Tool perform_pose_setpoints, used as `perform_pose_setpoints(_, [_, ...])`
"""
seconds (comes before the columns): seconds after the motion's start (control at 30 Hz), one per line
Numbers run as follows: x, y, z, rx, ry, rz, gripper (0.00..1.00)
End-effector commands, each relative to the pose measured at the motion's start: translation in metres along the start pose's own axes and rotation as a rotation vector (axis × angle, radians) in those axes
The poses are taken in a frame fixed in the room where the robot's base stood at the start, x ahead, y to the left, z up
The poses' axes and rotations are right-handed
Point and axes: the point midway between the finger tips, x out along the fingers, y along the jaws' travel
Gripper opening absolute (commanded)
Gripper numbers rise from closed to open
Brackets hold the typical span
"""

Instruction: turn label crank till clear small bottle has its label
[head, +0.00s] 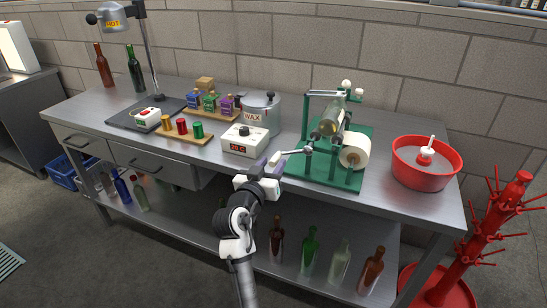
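The green label machine (346,180) stands on the steel bench, right of centre. A clear greenish bottle (333,117) lies tilted in it, beside a white label roll (355,150). I cannot make out a label on the bottle. The crank (297,151) sticks out at the machine's left side, with a pale round part at its machine end. My gripper (276,160) is just left of the machine, by the crank's outer end. Whether its fingers touch or enclose the crank handle is too small to tell.
A white control box (245,140) and a wax pot (262,111) stand left of my gripper. A red tub (423,165) is at the right, with a red bottle tree (480,235) beyond the bench. Several bottles stand on the lower shelf (325,268).

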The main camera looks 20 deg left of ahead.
Motion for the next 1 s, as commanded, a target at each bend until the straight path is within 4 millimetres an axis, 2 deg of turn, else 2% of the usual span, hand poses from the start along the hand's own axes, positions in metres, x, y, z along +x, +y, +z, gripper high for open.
perform_pose_setpoints(0.2, [0.017, 0.000, 0.000, 0.002, -0.001, 0.000, 0.39])
perform_pose_setpoints(0.5, [0.019, 0.000, 0.000, 0.002, 0.000, 0.000, 0.38])
perform_pose_setpoints(0.8, [0.018, 0.000, 0.000, 0.001, 0.000, -0.001, 0.00])
perform_pose_setpoints(1.0, [0.018, 0.000, 0.000, 0.001, 0.000, -0.001, 0.00])
